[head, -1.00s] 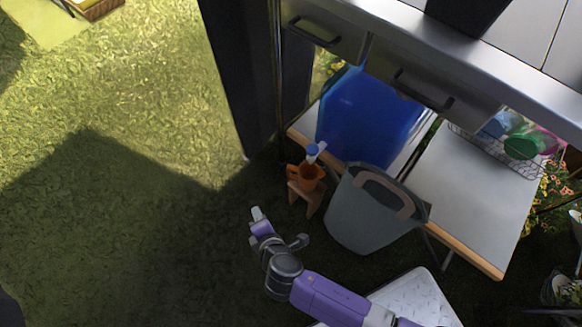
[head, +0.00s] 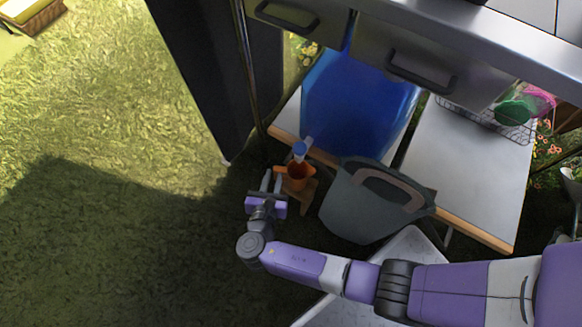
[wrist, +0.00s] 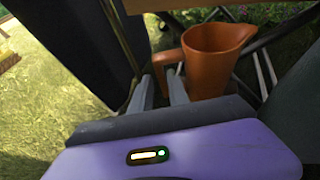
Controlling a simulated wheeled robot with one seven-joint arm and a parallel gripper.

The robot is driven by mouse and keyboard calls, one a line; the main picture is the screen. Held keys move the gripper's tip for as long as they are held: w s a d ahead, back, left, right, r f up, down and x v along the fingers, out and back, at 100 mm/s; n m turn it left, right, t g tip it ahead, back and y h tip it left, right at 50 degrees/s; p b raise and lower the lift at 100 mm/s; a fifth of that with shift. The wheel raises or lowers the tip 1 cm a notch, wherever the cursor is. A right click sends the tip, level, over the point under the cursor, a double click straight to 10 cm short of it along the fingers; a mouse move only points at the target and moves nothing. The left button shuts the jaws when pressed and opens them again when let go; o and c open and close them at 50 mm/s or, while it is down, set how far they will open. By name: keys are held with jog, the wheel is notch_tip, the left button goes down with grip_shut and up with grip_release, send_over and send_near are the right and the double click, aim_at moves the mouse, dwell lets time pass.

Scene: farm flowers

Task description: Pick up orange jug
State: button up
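The orange jug (head: 298,178) stands upright on a small wooden stool (head: 306,198) in front of the blue container. In the wrist view the jug (wrist: 212,62) is just beyond my fingers, right of centre, with its handle on its left side. My gripper (head: 272,182) is at the jug's left, at about its height. In the wrist view my gripper (wrist: 160,92) is open, with a gap between the two fingers, and the handle shows just past the fingertips. I cannot tell whether a finger touches it.
A grey-green bucket (head: 360,208) stands close to the right of the jug. A blue container (head: 360,105) and a blue-topped bottle (head: 300,150) are behind it. Tables with wooden edges (head: 468,180) and a dark post (head: 205,80) border the spot. Grass (head: 90,240) to the left is open.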

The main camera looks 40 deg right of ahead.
jog(key=x, duration=0.1)
jog(key=b+x, duration=0.1)
jog(key=x, duration=0.1)
jog(key=b+x, duration=0.1)
jog(key=x, duration=0.1)
jog(key=shift+d+r, duration=0.2)
jog(key=shift+r, duration=0.15)
jog(key=shift+s, duration=0.1)
grip_shut()
dwell(0.9)
